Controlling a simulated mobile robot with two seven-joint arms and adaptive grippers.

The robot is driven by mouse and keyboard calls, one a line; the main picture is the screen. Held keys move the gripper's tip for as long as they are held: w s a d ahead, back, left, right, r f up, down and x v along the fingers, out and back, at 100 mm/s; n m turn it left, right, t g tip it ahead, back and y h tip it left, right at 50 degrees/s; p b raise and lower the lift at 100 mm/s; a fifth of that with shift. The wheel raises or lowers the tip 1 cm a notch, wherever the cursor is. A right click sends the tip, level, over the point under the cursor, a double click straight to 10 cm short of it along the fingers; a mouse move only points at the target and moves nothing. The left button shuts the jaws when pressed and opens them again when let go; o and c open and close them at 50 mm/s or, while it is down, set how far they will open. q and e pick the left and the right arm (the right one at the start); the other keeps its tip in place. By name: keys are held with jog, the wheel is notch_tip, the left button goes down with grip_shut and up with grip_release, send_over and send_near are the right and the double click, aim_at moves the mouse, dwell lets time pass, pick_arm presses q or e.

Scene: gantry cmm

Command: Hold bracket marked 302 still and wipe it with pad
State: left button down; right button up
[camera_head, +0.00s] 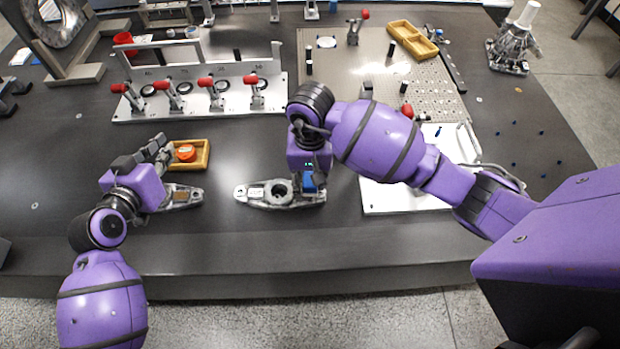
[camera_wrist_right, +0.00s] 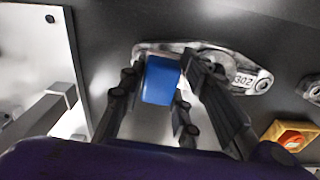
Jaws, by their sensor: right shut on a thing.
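The bracket marked 302 (camera_head: 250,192) is a flat grey metal part with a round hub, lying on the dark table. Its number shows in the right wrist view (camera_wrist_right: 243,79). My right gripper (camera_head: 308,182) is shut on a blue pad (camera_wrist_right: 160,80) over the bracket's right end in the head view. I cannot tell whether the pad touches the metal. My left gripper (camera_head: 160,152) is left of the bracket and apart from it, beside a second bracket (camera_head: 183,197) that it partly hides. Its finger opening is unclear.
A small wooden tray (camera_head: 204,160) with an orange round item (camera_head: 186,153) sits by my left gripper. A clamp fixture (camera_head: 200,98) with red-handled clamps stands behind. A white board (camera_head: 400,200) lies to the right. The table between the two brackets is clear.

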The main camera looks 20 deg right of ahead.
pick_arm(q)
jog(key=s+d+f+m+g+h, duration=0.15)
jog(key=d+g, duration=0.25)
jog(key=d, duration=0.6)
jog(key=s+d+f+m+g, duration=0.1)
jog(key=d+m+g, duration=0.25)
jog(key=d, duration=0.65)
jog(key=g+y, duration=0.5)
jog(key=y, duration=0.2)
send_near(241, 193)
jog(key=shift+w+f+m, duration=0.1)
jog(key=shift+w+m, duration=0.1)
jog(key=shift+m, duration=0.2)
jog(key=shift+f, duration=0.3)
jog(key=shift+d+f, duration=0.1)
jog(key=shift+f, duration=2.15)
jog(key=shift+f, duration=1.05)
jog(key=shift+s+f, duration=0.1)
jog(key=shift+f, duration=0.05)
